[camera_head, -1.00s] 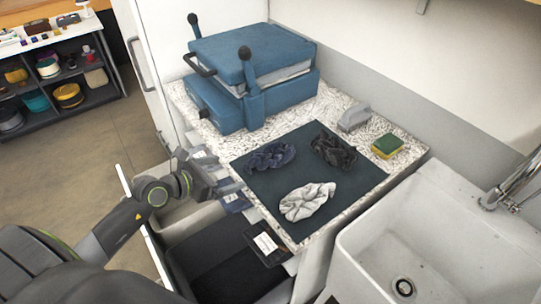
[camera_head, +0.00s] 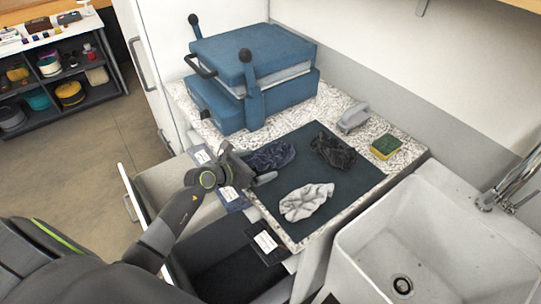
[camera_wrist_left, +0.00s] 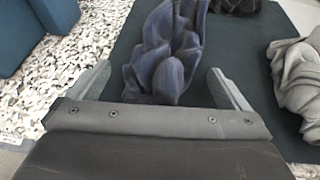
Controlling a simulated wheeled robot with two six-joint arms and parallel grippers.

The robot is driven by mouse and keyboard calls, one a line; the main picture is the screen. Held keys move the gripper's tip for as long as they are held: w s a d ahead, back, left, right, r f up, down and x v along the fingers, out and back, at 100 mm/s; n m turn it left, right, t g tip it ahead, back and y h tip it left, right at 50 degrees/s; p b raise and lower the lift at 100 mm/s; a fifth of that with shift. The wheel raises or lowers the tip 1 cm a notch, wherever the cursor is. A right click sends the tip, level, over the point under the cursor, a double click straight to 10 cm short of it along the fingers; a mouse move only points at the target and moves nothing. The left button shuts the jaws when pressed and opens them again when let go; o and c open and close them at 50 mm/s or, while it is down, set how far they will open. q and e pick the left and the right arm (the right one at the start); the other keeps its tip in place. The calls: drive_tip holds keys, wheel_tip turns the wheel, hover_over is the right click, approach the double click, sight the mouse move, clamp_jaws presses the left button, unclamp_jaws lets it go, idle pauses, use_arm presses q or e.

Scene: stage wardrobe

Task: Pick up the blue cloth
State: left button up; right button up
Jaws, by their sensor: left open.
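The blue cloth (camera_head: 272,157) lies crumpled on the dark mat (camera_head: 345,195) on the speckled counter. In the left wrist view the blue cloth (camera_wrist_left: 168,55) is straight ahead, its near end between the two fingers. My left gripper (camera_head: 258,166) is at the mat's left edge, close to the cloth's near side. In the left wrist view the left gripper (camera_wrist_left: 160,88) is open, with a finger on either side; I cannot tell whether it touches the cloth. A black cloth (camera_head: 333,151) and a white cloth (camera_head: 306,202) lie on the same mat. My right gripper is not in view.
A blue press with black-knobbed levers (camera_head: 253,75) stands behind the mat. A grey-handled brush (camera_head: 354,117) and a green-yellow sponge (camera_head: 386,147) lie at the back right. A white sink (camera_head: 440,235) is at right. Open drawers with labels (camera_head: 265,241) are below the counter's front.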

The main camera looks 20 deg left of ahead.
use_arm(q)
drive_tip(key=shift+f, duration=0.1)
drive_tip(key=c, duration=1.1)
